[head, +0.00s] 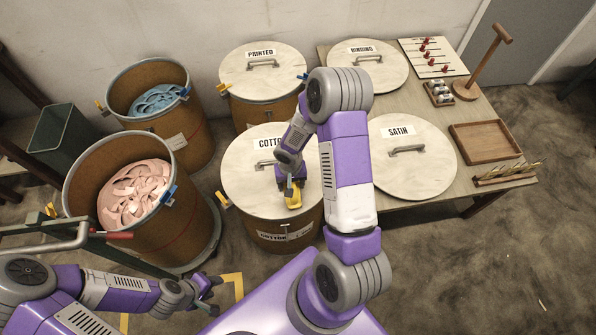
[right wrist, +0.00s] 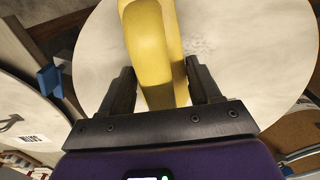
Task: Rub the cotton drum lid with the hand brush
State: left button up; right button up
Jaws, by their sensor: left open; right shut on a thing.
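The cotton drum (head: 285,235) stands in the middle of the head view with its round pale lid (head: 242,190) on top. The lid's label reads partly "COTTO"; my right arm hides the rest. My right gripper (head: 291,186) is over the lid's right front part, shut on the yellow hand brush (head: 293,199). In the right wrist view the brush (right wrist: 152,50) sits between the two dark fingers, with the lid (right wrist: 215,40) behind it. I cannot tell whether its bristles touch the lid. My left gripper (head: 206,290) is open and empty, low at the left, away from the drum.
Open drums with pink tape (head: 135,192) and blue tape (head: 158,99) stand at the left. The closed printed drum (head: 264,70) stands behind. A table at the right holds the satin lid (head: 420,170), binding lid (head: 375,80) and a wooden tray (head: 485,142). A crank handle (head: 85,235) is near my left arm.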

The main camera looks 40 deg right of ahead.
jog(key=shift+s+d, duration=0.25)
jog(key=shift+d, duration=0.15)
jog(key=shift+s+d+r+p, duration=0.1)
jog(key=shift+r+p, duration=0.2)
jog(key=shift+p, duration=0.05)
jog(key=shift+r+p, duration=0.35)
jog(key=shift+r, duration=0.6)
jog(key=shift+r+p, duration=2)
jog(key=shift+r, duration=0.8)
